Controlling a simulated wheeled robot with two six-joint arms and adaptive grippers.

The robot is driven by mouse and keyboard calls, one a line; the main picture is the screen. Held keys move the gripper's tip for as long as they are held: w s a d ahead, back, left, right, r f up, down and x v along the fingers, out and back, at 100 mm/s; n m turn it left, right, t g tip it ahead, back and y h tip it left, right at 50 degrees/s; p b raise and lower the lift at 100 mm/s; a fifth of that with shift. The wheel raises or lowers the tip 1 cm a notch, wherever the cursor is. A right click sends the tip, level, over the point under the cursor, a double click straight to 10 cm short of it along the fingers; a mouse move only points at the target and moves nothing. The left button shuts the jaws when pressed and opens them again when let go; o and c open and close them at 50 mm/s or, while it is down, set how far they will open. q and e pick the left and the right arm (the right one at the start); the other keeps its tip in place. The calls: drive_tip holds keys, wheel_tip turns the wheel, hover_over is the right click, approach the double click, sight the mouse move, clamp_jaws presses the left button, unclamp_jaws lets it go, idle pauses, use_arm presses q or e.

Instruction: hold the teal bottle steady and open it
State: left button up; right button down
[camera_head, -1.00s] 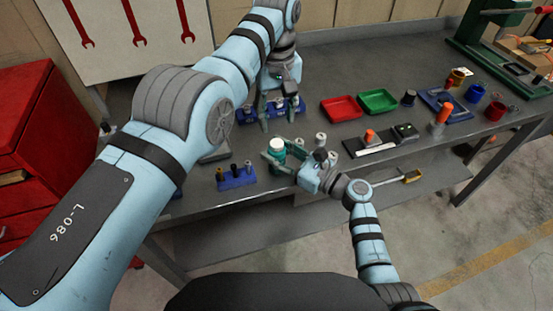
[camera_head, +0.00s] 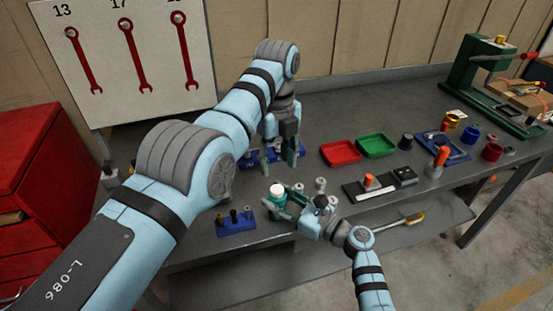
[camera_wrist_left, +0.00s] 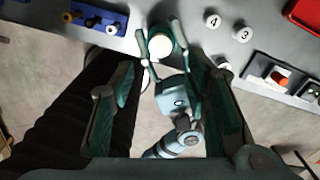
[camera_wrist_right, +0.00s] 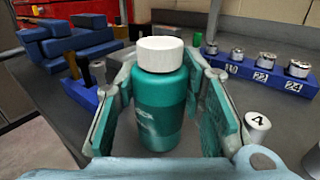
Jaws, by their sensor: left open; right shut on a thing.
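The teal bottle (camera_wrist_right: 159,105) with a white cap (camera_wrist_right: 160,54) stands upright on the bench, cap on. It also shows in the head view (camera_head: 277,197). My right gripper (camera_head: 285,204) is shut around the bottle's body from the front right, a finger on each side in the right wrist view. My left gripper (camera_head: 280,158) is open and empty, above the bench behind the bottle in the head view, pointing down. In the left wrist view its fingers (camera_wrist_left: 165,95) are wide apart, and the bottle's white cap (camera_wrist_left: 160,46) shows beyond them, near the top.
A blue block with sockets (camera_wrist_right: 262,77) is behind the bottle, and numbered cylinders (camera_wrist_left: 212,21) stand close by. A blue holder with bits (camera_head: 236,223) is to the left. Red (camera_head: 340,153) and green trays (camera_head: 376,145) lie behind right. The bench front edge is close.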

sight(277, 189)
use_arm(q)
drive_tip(key=m, duration=0.3)
drive_tip(key=shift+f, duration=0.1)
drive_tip(key=shift+f+m, duration=0.3)
drive_tip(key=shift+f, duration=0.05)
wheel_tip(277, 189, down, 7)
drive_tip(key=shift+f, duration=0.1)
clamp_jaws()
drive_tip(key=n, duration=0.4)
drive_tip(key=shift+n, duration=0.3)
drive_tip(key=n, duration=0.8)
drive_tip(key=shift+n, duration=0.4)
drive_tip(key=n, duration=0.9)
drive_tip(key=shift+n, duration=0.4)
drive_tip(key=n, duration=0.4)
drive_tip(key=shift+n, duration=0.4)
drive_tip(key=n, duration=0.9)
drive_tip(key=shift+n, duration=0.4)
drive_tip(key=n, duration=0.4)
drive_tip(key=shift+n, duration=0.3)
drive_tip(key=n, duration=0.4)
drive_tip(key=shift+w+r+n, duration=0.1)
drive_tip(key=shift+r+n, duration=0.1)
drive_tip(key=shift+n, duration=0.2)
drive_tip(key=n, duration=0.7)
